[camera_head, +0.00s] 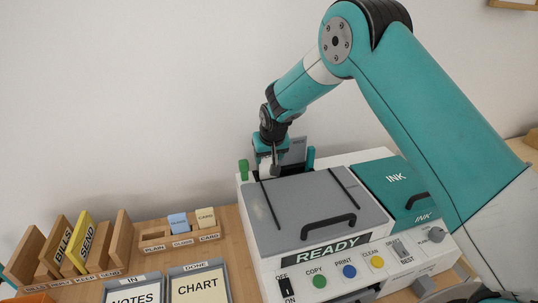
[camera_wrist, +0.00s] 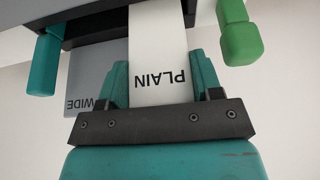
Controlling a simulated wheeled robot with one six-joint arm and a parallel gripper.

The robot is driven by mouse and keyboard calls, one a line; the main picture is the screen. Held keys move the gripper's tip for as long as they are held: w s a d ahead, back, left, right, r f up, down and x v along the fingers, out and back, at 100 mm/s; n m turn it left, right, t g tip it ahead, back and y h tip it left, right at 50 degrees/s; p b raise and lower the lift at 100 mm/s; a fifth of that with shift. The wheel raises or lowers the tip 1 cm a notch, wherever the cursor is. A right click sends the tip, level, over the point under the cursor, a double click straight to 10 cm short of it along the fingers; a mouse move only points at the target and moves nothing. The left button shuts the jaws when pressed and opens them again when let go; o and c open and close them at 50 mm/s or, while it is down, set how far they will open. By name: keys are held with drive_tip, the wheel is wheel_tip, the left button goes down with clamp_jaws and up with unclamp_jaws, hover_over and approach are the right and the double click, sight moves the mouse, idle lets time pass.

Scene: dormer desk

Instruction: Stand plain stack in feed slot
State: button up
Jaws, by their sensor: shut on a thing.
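The plain stack (camera_wrist: 160,50) is a white block marked PLAIN, upside down in the wrist view. My gripper (camera_wrist: 162,82) is shut on it, a teal finger on each side. In the head view my gripper (camera_head: 272,152) is at the back of the printer, over the feed area. A grey panel marked WIDE (camera_wrist: 88,75) is behind the stack. The stack's far end overlaps the dark feed edge (camera_wrist: 95,32); I cannot tell how deep it sits in the slot. A green guide (camera_wrist: 238,35) and a teal guide (camera_wrist: 43,62) flank it.
The printer (camera_head: 320,210) has a grey lid with a handle, a READY sign and front buttons. A teal INK cover (camera_head: 395,185) is at right. The paper rack (camera_head: 155,238) has an empty PLAIN bay, with GLOSS and CARD filled. Wooden sorters (camera_head: 120,240) and trays (camera_head: 195,270) stand left.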

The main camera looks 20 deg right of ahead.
sight(269, 164)
drive_tip(key=shift+f+b, duration=1.55)
drive_tip(key=shift+f, duration=0.7)
drive_tip(key=o, duration=1)
drive_tip(key=shift+r, duration=0.1)
drive_tip(key=b+v, duration=0.3)
drive_tip(key=v, duration=1.4)
drive_tip(key=shift+s, duration=0.15)
drive_tip(key=shift+r, duration=0.15)
drive_tip(key=s+a+r+n+g+y, duration=0.1)
drive_tip(key=s+a+n+g+y, duration=0.1)
drive_tip(key=s, duration=1.5)
drive_tip(key=s+a+r+n+g+y, duration=0.1)
drive_tip(key=s+n, duration=0.4)
drive_tip(key=s, duration=1.3)
drive_tip(key=shift+a+g+y, duration=0.6)
drive_tip(key=shift+a+g, duration=0.05)
drive_tip(key=shift+g, duration=0.05)
